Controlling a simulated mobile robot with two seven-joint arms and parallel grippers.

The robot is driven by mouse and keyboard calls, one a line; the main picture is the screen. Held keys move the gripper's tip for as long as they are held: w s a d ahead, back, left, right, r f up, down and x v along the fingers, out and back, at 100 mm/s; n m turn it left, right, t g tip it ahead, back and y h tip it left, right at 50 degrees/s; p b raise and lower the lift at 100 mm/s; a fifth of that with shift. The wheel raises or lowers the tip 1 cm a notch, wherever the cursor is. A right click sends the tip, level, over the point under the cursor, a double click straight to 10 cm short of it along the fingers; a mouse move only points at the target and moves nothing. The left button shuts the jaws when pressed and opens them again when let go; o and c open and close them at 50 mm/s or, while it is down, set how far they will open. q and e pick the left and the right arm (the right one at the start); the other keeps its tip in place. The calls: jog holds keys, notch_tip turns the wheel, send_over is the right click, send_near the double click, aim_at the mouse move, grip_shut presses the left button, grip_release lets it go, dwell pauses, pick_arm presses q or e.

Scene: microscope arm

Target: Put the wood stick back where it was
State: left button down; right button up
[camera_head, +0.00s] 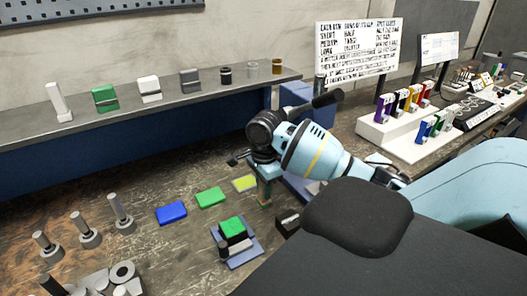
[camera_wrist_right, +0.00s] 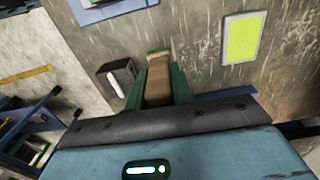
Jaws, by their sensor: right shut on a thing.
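My right gripper (camera_head: 264,186) reaches down over the middle of the workbench. In the right wrist view, the gripper (camera_wrist_right: 160,92) has its green fingers closed on the wood stick (camera_wrist_right: 158,80), a brown upright block with a greenish end. In the head view the stick is small and mostly hidden by the gripper, so I cannot tell whether its lower end touches the bench. A dark box (camera_wrist_right: 117,78) with a white piece in it stands beside the stick; the head view shows it too (camera_head: 287,221). My left gripper is in neither view.
A yellow-green pad (camera_head: 245,183), a green pad (camera_head: 210,198) and a blue pad (camera_head: 171,213) lie in a row. A blue holder (camera_head: 246,257) with a green-topped block stands in front. Grey pegs (camera_head: 121,213) stand at left. A white stepped rack (camera_head: 402,148) is at right.

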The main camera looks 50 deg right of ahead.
jog(key=shift+w+d+f, duration=0.2)
jog(key=shift+w+d, duration=1.45)
jog(key=shift+d, duration=0.05)
jog(key=shift+f, duration=0.1)
jog(key=shift+f, duration=1.65)
jog(key=shift+f, duration=0.15)
jog(key=o, duration=1)
